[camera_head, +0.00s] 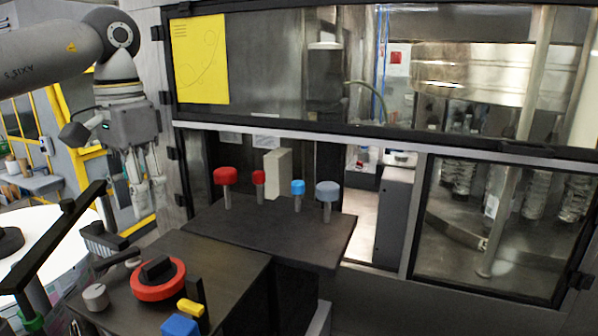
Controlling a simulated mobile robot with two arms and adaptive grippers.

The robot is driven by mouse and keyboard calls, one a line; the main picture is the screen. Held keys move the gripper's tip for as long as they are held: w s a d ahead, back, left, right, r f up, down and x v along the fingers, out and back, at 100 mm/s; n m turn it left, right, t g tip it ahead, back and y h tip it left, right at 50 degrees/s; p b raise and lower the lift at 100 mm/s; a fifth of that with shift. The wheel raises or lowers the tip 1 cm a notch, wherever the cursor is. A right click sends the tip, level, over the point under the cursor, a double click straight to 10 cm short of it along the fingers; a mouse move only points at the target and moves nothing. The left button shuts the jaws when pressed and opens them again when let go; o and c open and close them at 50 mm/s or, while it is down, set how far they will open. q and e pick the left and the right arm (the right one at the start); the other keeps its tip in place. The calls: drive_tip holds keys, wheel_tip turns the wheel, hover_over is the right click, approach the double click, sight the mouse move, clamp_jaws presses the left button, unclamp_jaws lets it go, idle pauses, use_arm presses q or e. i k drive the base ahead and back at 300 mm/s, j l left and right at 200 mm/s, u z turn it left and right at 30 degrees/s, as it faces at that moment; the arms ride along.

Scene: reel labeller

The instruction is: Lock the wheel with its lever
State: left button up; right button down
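A red wheel (143,289) with a black block (156,269) in its middle lies on the dark table at the lower left. A yellow-ended piece (190,307) sits beside it at the right, next to a dark upright part. A short grey handle with a light knob (133,262) lies behind the wheel; I cannot tell which of these parts is the lever. My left gripper (149,205) hangs pointing down, behind and above the wheel, apart from it. Its fingers look parted, with nothing between them. My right gripper is not in view.
A grey knob (96,297) and a blue block (180,325) flank the wheel. A black bar (62,233) rises at the left over a white disc (50,240). Red and blue knobbed posts (297,188) stand on a dark plate (270,236) before the glazed machine (360,80).

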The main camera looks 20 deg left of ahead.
sight(132, 255)
drive_tip(key=k, duration=1.5)
